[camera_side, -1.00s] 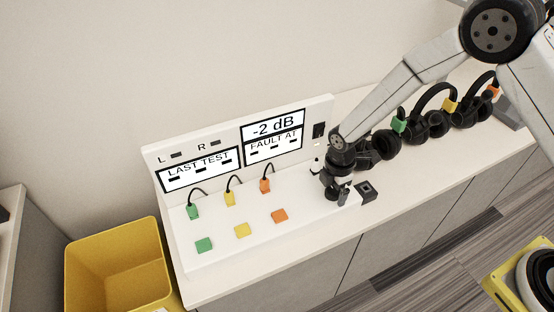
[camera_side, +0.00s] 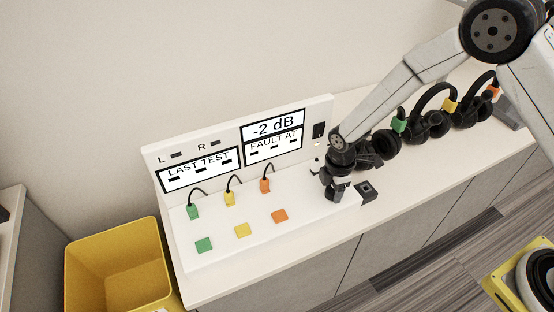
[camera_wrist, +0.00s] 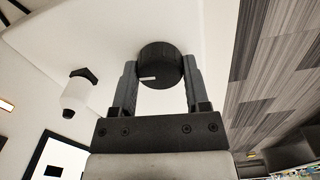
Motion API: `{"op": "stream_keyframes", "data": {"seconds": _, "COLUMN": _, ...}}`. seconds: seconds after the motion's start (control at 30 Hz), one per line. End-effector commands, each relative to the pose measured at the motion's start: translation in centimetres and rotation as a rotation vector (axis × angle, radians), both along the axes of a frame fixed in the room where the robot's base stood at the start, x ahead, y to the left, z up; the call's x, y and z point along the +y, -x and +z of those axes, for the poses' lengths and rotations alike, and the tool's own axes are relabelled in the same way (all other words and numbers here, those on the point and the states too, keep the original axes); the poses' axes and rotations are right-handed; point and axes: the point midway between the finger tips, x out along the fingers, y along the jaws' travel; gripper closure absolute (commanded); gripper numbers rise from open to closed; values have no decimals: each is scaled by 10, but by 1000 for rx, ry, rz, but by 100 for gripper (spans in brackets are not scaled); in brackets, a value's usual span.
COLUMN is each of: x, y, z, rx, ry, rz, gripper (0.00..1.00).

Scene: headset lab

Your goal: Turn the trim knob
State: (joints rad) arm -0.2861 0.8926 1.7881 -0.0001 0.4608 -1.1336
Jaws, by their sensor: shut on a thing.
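The trim knob (camera_wrist: 161,64) is a black ribbed dial with a white mark that points to the left in the wrist view. My gripper (camera_wrist: 160,72) has one finger on each side of it and is shut on it. In the side view my gripper (camera_side: 337,193) points down at the right end of the white test panel (camera_side: 305,222), and it hides the knob there. The left display (camera_side: 199,169) reads "LAST TEST".
Headsets (camera_side: 427,123) stand farther right. A yellow bin (camera_side: 117,268) is at the lower left.

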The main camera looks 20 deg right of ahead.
Motion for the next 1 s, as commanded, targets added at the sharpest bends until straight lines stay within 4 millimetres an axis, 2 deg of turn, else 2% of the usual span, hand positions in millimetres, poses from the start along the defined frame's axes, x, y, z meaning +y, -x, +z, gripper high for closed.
{"op": "stream_keyframes", "data": {"seconds": 0.6, "x": 0, "y": 0, "z": 0, "rx": 0, "ry": 0, "rz": -460, "gripper": 100}}
{"op": "stream_keyframes", "data": {"seconds": 1.0, "x": 0, "y": 0, "z": 0, "rx": 0, "ry": 0, "rz": -563, "gripper": 100}}
